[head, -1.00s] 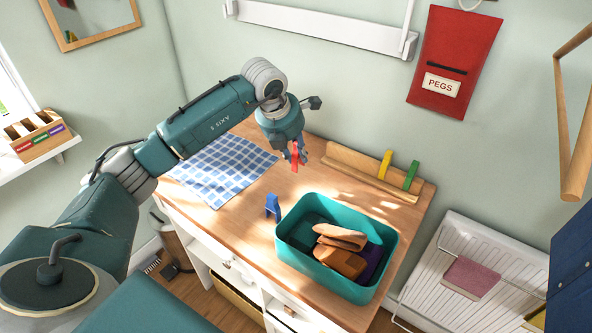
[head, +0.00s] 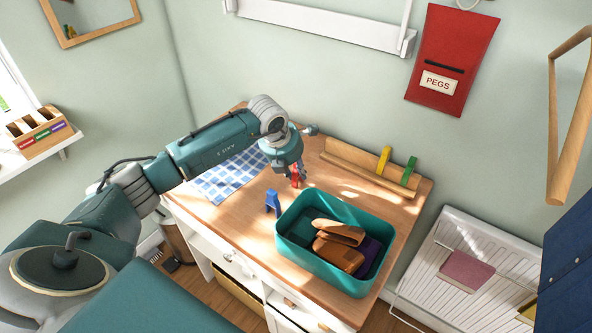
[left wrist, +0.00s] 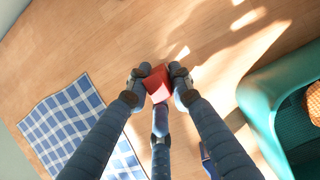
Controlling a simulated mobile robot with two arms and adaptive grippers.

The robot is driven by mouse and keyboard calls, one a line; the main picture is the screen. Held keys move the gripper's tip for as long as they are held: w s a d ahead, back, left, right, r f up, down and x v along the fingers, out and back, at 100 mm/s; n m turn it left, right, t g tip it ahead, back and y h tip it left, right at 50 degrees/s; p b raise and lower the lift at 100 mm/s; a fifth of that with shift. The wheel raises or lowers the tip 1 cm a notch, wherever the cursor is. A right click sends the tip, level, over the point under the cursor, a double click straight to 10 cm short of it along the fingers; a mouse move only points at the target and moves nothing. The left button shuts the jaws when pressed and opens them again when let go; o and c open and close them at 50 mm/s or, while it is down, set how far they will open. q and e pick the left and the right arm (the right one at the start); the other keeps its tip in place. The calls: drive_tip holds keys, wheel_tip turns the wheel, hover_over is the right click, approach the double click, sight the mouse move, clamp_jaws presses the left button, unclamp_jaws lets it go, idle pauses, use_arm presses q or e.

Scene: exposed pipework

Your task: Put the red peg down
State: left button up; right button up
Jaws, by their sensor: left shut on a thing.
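The red peg (head: 295,181) is between the fingers of my left gripper (head: 298,176), over the wooden table top (head: 240,225). In the left wrist view the red peg (left wrist: 158,84) is pinched between the fingertips of the left gripper (left wrist: 160,80). Its lower end is at or close to the table; I cannot tell whether it touches. The blue peg (head: 272,202) stands on the table to the left of the teal basket. My right gripper is not in view.
The teal basket (head: 295,254) with folded cloths stands at the table's front right. A checked cloth (head: 228,176) lies at the left. A wooden rack (head: 345,166) with a yellow peg (head: 384,160) and a green peg (head: 408,171) is at the back. Bare table surrounds the red peg.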

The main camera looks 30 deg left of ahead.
use_arm(q)
drive_tip(key=o, duration=0.7)
drive_tip(key=shift+o, duration=0.6)
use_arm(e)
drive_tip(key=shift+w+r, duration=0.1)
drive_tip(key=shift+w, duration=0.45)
use_arm(q)
drive_tip(key=b+v, duration=0.3)
drive_tip(key=v, duration=0.9)
drive_tip(key=shift+r+b, duration=0.2)
drive_tip(key=shift+b, duration=0.1)
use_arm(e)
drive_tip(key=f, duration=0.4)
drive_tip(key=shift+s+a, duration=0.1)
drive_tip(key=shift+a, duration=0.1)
use_arm(q)
drive_tip(key=shift+a, duration=0.1)
